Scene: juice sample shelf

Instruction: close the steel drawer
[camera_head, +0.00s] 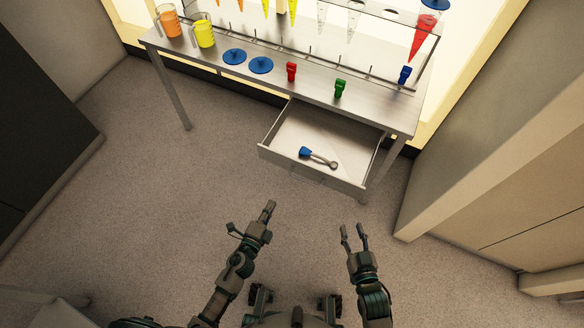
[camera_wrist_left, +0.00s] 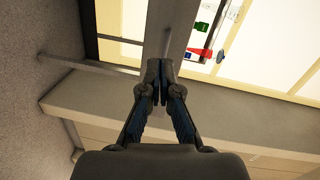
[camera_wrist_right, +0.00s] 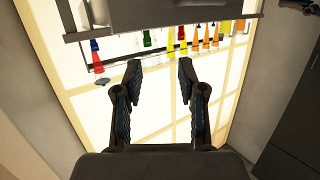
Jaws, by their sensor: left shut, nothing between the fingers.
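The steel drawer (camera_head: 315,160) is pulled out from under the right half of the steel table (camera_head: 270,85). A tool with a blue handle (camera_head: 306,152) and a grey end lies inside it. My left gripper (camera_head: 269,207) is shut and empty, in front of and below the drawer, apart from it. It also shows shut in the left wrist view (camera_wrist_left: 157,70). My right gripper (camera_head: 354,233) is open and empty, in front of the drawer's right part and apart from it. Its spread fingers also show in the right wrist view (camera_wrist_right: 160,78).
On the table stand an orange jug (camera_head: 169,22), a yellow jug (camera_head: 204,34), two blue discs (camera_head: 261,65), and red (camera_head: 291,71), green (camera_head: 340,88) and blue (camera_head: 405,75) items. A rack holds coloured cones. A wall stands at the right. The floor before the drawer is clear.

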